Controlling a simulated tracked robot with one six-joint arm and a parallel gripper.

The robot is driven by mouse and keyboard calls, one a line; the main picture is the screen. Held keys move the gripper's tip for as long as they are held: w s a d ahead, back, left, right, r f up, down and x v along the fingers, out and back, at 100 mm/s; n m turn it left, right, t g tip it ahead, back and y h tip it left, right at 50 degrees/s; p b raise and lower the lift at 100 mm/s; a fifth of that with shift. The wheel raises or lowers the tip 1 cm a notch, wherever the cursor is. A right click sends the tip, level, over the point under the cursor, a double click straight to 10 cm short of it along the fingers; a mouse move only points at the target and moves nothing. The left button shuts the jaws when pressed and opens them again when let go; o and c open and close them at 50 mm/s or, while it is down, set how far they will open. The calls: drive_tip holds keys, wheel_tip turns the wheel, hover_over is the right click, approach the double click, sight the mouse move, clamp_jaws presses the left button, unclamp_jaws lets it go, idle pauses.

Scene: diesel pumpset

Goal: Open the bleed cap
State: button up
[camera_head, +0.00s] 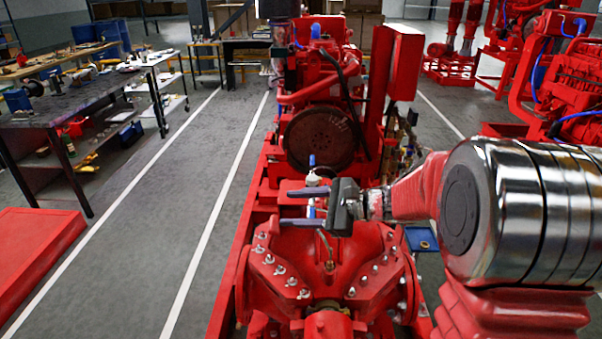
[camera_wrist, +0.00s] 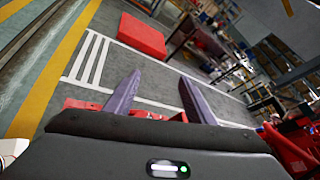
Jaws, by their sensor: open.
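The red pump casing (camera_head: 300,255) with bolted flanges stands at the lower middle of the head view. A small brass fitting (camera_head: 329,265) with a thin tube rises from its top. A small white fitting with a blue top (camera_head: 313,177) shows just behind my gripper. I cannot tell for sure which fitting is the bleed cap. My gripper (camera_head: 282,208) is open and empty above the pump, its two grey-purple fingers pointing left. In the wrist view my gripper (camera_wrist: 160,80) has its fingers apart with nothing between the tips; no cap can be made out there.
The red diesel engine with a brown flywheel (camera_head: 318,140) stands behind the pump. A workbench with tools (camera_head: 70,112) is at the left, and a red block (camera_head: 35,258) lies at the lower left. More red pumpsets (camera_head: 570,85) stand at the right. The grey floor (camera_head: 150,220) on the left is clear.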

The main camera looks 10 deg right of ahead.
sight(308, 176)
drive_tip(key=w+d+m+t, duration=0.1)
drive_tip(key=w+d, duration=0.1)
drive_tip(key=w+d+f+m+t, duration=0.1)
drive_tip(key=w+m, duration=0.1)
drive_tip(key=w+d+f+m+t, duration=0.1)
drive_tip(key=w+d, duration=0.1)
drive_tip(key=w, duration=0.1)
drive_tip(key=shift+d+f+m, duration=0.25)
drive_tip(key=shift+d+m, duration=0.05)
drive_tip(key=shift+m, duration=0.1)
drive_tip(key=w+d+f+m+t+h, duration=0.2)
drive_tip(key=w+d+f+m+t, duration=0.1)
drive_tip(key=w+d+m, duration=0.3)
drive_tip(key=shift+d+f+t, duration=0.4)
drive_tip(key=shift+d+t, duration=0.3)
drive_tip(key=shift+d, duration=0.45)
drive_tip(key=shift+w, duration=0.1)
drive_tip(key=x, duration=1.3)
drive_tip(key=shift+w+a, duration=0.25)
drive_tip(key=shift+w, duration=0.05)
drive_tip(key=shift+c, duration=0.6)
drive_tip(key=c, duration=0.9)
